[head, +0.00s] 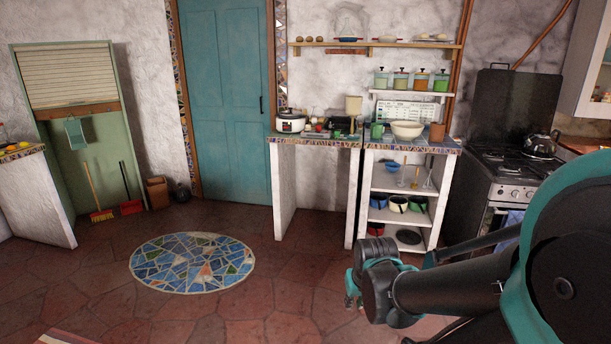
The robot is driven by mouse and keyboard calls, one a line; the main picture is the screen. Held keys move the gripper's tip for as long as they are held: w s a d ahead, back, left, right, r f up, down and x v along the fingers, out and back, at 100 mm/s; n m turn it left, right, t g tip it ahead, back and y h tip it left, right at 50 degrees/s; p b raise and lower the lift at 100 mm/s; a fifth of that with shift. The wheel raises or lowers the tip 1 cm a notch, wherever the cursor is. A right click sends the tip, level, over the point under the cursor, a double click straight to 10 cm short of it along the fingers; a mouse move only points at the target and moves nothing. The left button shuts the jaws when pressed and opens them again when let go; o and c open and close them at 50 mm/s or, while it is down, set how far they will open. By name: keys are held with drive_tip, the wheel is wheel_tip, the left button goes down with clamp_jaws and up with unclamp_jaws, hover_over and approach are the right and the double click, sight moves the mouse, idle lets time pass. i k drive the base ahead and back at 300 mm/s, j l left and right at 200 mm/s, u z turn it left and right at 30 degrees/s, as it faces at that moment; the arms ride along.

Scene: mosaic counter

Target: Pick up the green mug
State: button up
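A green mug (376,131) stands on the mosaic counter (430,145), just left of a cream bowl. It is small in the head view and looks upright. I cannot make out its handle. My gripper (351,292) hangs in the lower middle of the view, in front of the counter and lower than its top. It is far from the mug and touches nothing that I can see. My own wrist hides most of its fingers, so whether it is open is unclear.
A cream bowl (407,130), a terracotta pot (437,132) and a white rice cooker (290,122) share the counter. A shelf with several canisters (401,79) hangs above. A stove (510,165) stands right. The floor around the round mosaic (192,262) is clear.

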sight(376, 129)
drive_tip(key=i+l+z, duration=0.2)
drive_tip(key=i, duration=0.75)
drive_tip(key=i+l+z, duration=0.15)
drive_tip(key=i, duration=0.8)
